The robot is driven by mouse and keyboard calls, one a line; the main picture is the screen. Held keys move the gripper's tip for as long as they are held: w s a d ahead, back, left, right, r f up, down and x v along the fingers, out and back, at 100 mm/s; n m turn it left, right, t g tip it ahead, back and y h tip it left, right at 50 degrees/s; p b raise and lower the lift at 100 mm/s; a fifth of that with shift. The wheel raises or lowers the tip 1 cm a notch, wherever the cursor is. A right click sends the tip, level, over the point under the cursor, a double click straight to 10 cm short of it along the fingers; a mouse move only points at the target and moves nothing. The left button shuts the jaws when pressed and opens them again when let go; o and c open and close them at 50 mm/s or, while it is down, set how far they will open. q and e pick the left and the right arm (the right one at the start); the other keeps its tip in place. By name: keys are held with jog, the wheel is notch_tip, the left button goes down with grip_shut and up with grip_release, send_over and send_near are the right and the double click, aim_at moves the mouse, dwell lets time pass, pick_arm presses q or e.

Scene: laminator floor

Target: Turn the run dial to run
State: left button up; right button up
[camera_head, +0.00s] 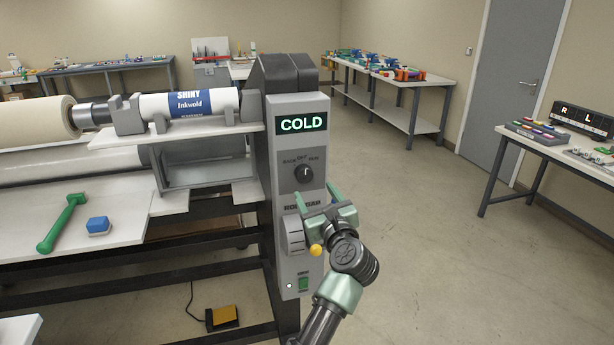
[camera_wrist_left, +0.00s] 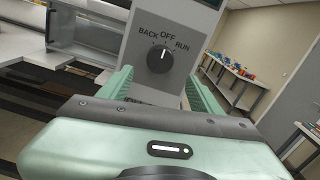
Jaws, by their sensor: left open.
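The run dial (camera_head: 303,174) is a black round knob on the grey control panel of the laminator. In the left wrist view the dial (camera_wrist_left: 160,59) shows the labels BACK, OFF and RUN around its top, and its white mark points up toward OFF. My left gripper (camera_head: 313,194) is green and open, with its two fingers apart just below and in front of the dial. In the left wrist view the dial appears between and beyond the fingers, with nothing held. My right gripper is in neither view.
A display (camera_head: 302,123) above the dial reads COLD. Below it are a white thumbwheel (camera_head: 294,236) and a green switch (camera_head: 303,283). A green-handled tool (camera_head: 62,222) and a blue block (camera_head: 98,225) lie on the table at left. The floor at right is clear.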

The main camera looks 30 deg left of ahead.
aim_at(306, 178)
pick_arm(q)
jog(key=p+x, duration=0.2)
jog(key=x, duration=0.5)
jog(key=shift+r, duration=0.15)
jog(key=shift+w+a, duration=0.3)
jog(key=c, duration=1.4)
